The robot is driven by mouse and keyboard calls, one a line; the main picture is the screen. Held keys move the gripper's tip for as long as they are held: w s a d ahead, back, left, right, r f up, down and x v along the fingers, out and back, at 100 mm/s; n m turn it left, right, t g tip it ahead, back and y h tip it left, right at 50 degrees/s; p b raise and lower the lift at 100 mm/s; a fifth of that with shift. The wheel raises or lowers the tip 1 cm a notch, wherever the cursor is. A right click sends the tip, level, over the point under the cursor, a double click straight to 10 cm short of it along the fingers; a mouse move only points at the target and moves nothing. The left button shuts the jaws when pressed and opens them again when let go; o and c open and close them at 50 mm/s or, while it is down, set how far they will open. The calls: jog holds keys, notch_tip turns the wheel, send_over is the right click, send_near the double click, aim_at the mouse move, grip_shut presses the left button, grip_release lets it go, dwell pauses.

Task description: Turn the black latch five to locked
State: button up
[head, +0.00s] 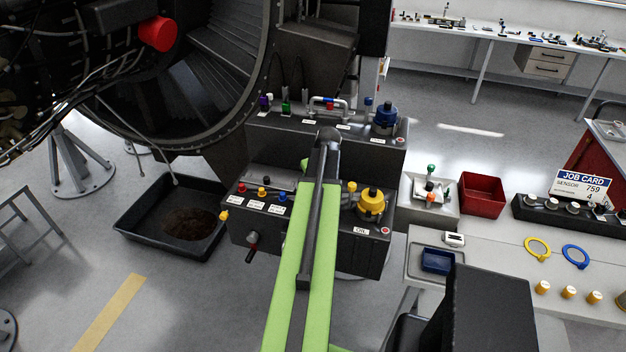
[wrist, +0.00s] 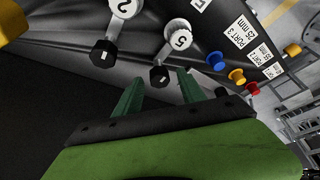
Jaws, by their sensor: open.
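In the wrist view, latch five (wrist: 180,39) is a pale round hub marked 5 with a short black handle (wrist: 160,77) pointing down and slightly left in the picture. The handle's end carries a small white mark. My gripper (wrist: 160,75) is open, its two green fingers pointing toward the latch. The handle end appears between the fingertips, with gaps on both sides; I cannot tell whether it is at their depth. In the head view my arm covers the middle of the black box, and neither gripper nor latch five can be made out.
Latch two (wrist: 125,8), with its own black handle (wrist: 103,53), is left of latch five in the wrist view. Blue (wrist: 216,61), yellow and red knobs are to the right. In the head view a black drip tray (head: 150,225) lies left of the box, a bench (head: 480,290) right.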

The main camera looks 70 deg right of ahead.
jog(key=p+v, duration=1.6)
jog(key=v, duration=0.1)
jog(key=shift+a+r, duration=0.15)
